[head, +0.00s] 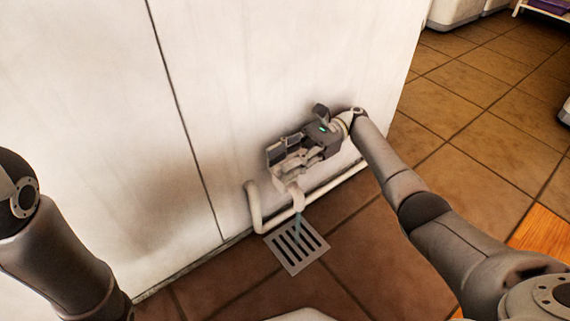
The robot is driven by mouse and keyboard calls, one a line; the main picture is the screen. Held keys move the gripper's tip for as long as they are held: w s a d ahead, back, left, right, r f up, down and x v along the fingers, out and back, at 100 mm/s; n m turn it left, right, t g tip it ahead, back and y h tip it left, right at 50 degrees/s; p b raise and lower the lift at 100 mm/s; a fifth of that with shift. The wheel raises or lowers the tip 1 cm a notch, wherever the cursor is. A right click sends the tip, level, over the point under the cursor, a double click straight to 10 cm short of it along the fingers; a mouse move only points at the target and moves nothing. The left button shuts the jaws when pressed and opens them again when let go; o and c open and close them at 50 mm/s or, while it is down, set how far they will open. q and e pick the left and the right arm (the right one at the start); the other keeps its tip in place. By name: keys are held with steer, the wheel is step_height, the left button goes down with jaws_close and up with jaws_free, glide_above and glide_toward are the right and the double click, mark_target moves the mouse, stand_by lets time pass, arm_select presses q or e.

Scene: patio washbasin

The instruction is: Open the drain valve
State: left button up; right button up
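My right gripper (290,158) is at the low front of the white wall, right over the drain valve. It covers most of the valve, so its handle is hidden. The valve's pale spout (297,196) shows just below my fingers and points down. A thin bluish stream of water (299,224) runs from the spout towards the metal floor grate (297,246). I cannot tell whether my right fingers are closed on the handle. Part of my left arm shows at the left edge, and its gripper is out of view.
A white pipe (254,208) bends down from the wall and runs along its foot behind the spout. The white wall (90,110) has a vertical seam. Brown floor tiles (470,175) lie clear to the right. An orange wooden surface (545,235) shows at the right edge.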

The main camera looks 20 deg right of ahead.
step_height(320, 180, up, 8)
steer(key=shift+r, duration=0.1)
steer(key=shift+s, duration=0.1)
stand_by(0.5)
